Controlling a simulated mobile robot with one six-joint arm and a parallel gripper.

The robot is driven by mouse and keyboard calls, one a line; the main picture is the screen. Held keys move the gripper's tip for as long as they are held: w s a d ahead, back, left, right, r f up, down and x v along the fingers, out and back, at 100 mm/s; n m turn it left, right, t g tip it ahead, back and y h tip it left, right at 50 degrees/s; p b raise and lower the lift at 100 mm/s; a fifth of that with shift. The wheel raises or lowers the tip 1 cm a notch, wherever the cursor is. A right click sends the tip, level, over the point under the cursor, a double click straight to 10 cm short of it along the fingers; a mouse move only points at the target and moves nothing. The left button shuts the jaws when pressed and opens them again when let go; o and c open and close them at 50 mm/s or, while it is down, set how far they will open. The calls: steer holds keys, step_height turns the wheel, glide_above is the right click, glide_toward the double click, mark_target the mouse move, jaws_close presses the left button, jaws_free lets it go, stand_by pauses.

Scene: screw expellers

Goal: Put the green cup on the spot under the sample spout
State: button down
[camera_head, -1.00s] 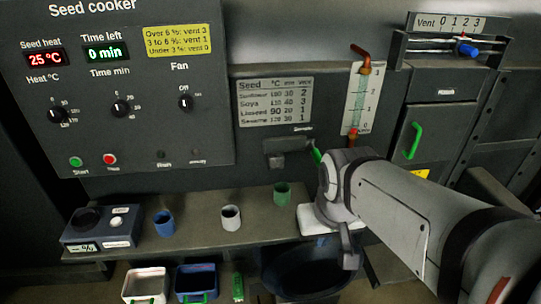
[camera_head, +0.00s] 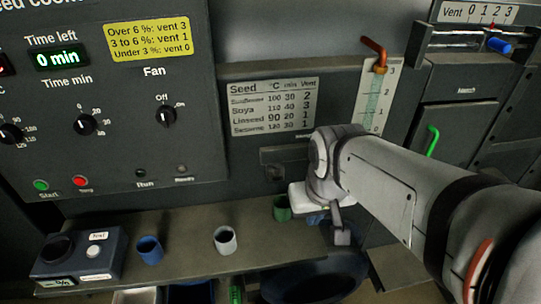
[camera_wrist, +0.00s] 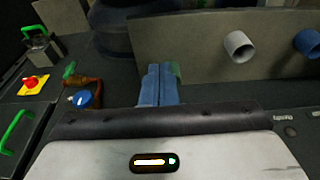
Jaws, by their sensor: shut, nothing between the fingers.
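The green cup (camera_head: 281,208) stands upright on the shelf (camera_head: 190,245), below and slightly right of the sample spout (camera_head: 276,170) in the head view. My gripper (camera_head: 318,217) is just right of the cup, and its white body overlaps the cup's right side in the picture. In the wrist view the blue fingers of my gripper (camera_wrist: 160,84) are together and empty. A sliver of the green cup (camera_wrist: 176,70) shows behind them; the rest is hidden. I cannot tell whether the fingers touch the cup. My arm hides the spout's green handle.
A white cup (camera_head: 225,240) and a blue cup (camera_head: 150,250) stand left on the shelf, with a dark scale (camera_head: 75,262) at its left end. A red-topped sight gauge (camera_head: 374,95) and a green door handle (camera_head: 432,140) are on the right. A dark tub (camera_head: 315,278) is below.

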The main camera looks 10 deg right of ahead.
mark_target(285, 220)
steer(key=w+f+n+g+b, duration=0.1)
steer(key=w+f+n+g, duration=0.25)
steer(key=w+f, duration=0.7)
steer(key=shift+t, duration=0.45)
steer(key=f, duration=1)
steer(key=shift+w+d+b, duration=0.25)
steer(key=shift+d+b, duration=0.05)
steer(key=w, duration=0.1)
steer(key=w+a, duration=0.1)
steer(key=shift+w+r+p, duration=0.2)
steer(key=shift+w+p, duration=0.1)
steer(key=shift+w+a, duration=0.15)
steer(key=shift+w, duration=0.4)
steer(key=shift+w+a, duration=0.2)
steer(key=shift+w, duration=0.35)
steer(key=shift+w+a, duration=0.15)
steer(key=shift+w, duration=0.35)
steer(key=shift+s, duration=0.1)
